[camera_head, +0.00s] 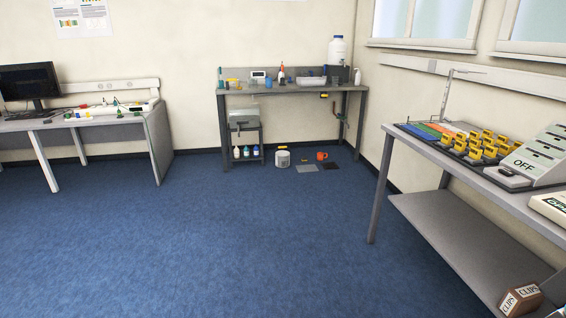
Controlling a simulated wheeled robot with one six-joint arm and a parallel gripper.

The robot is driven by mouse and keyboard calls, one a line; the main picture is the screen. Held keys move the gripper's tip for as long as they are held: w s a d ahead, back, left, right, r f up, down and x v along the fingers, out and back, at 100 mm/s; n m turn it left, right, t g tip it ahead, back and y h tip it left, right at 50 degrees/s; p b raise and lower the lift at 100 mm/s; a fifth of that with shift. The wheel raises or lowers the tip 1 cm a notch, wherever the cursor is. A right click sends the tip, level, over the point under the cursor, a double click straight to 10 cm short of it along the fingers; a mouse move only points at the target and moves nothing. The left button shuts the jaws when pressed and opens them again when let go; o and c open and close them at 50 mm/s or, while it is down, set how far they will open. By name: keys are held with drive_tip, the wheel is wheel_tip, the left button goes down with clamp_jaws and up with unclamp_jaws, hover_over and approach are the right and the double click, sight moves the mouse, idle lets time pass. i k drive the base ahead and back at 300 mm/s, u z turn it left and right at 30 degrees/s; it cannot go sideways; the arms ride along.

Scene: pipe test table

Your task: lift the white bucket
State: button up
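The bucket is well away from me across the open floor. My gripper is not in this view.
A desk (148,140) stands left and a table (450,166) right. The carpet between is clear.

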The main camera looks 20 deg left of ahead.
sight(282, 158)
drive_tip(key=u, duration=0.2)
drive_tip(key=i, duration=0.8)
drive_tip(key=u, duration=0.75)
drive_tip(key=i, duration=2.1)
drive_tip(key=u, duration=0.5)
drive_tip(key=i, duration=2.15)
drive_tip(key=z, duration=0.3)
drive_tip(key=i, duration=2.05)
drive_tip(key=z, duration=0.65)
drive_tip(key=i, duration=0.95)
drive_tip(key=z, duration=0.2)
